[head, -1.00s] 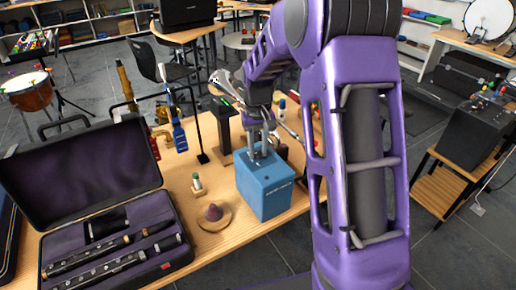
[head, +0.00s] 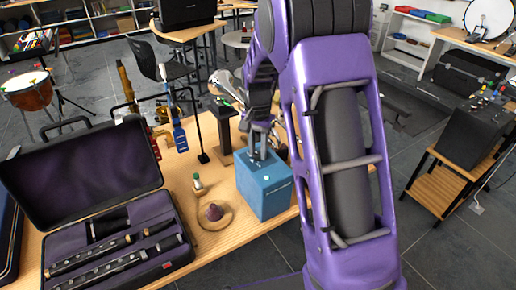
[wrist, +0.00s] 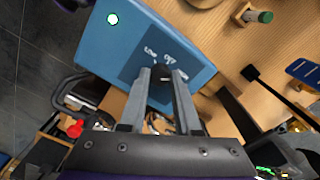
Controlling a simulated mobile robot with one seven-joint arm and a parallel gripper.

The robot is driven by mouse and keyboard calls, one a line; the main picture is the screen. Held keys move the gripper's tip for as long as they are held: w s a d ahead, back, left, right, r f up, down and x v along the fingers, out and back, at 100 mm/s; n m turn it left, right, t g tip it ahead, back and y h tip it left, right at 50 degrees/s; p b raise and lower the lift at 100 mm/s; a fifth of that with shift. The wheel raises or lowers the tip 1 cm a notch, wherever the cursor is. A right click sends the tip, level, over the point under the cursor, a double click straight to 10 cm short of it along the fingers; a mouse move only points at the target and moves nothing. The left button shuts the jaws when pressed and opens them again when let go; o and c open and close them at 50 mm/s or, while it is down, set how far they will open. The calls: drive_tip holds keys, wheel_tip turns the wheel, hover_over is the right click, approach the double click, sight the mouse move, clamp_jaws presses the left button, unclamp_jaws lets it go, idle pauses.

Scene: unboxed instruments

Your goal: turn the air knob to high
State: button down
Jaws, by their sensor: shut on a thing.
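The blue box (head: 264,197) stands on the wooden table near its front edge. Its top carries a dark label panel (wrist: 136,66) with LOW, OFF and HIGH lettering in the wrist view. My gripper (wrist: 161,76) reaches down over this panel, its two grey fingers closed on the small dark air knob (wrist: 161,69). The fingers hide most of the knob, so I cannot tell which word it points to. A small bright white-green spot (wrist: 112,18) shows on the box top near one corner; it also shows in the head view (head: 266,177).
An open black case (head: 90,205) with dark woodwind pieces lies at left.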

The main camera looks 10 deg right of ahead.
sight(258, 153)
idle(0.4)
drive_tip(key=c, duration=0.6)
unclamp_jaws()
drive_tip(key=shift+r, duration=0.1)
wheel_tip(258, 153, up, 17)
drive_tip(key=shift+r+p, duration=0.15)
drive_tip(key=shift+p, duration=0.2)
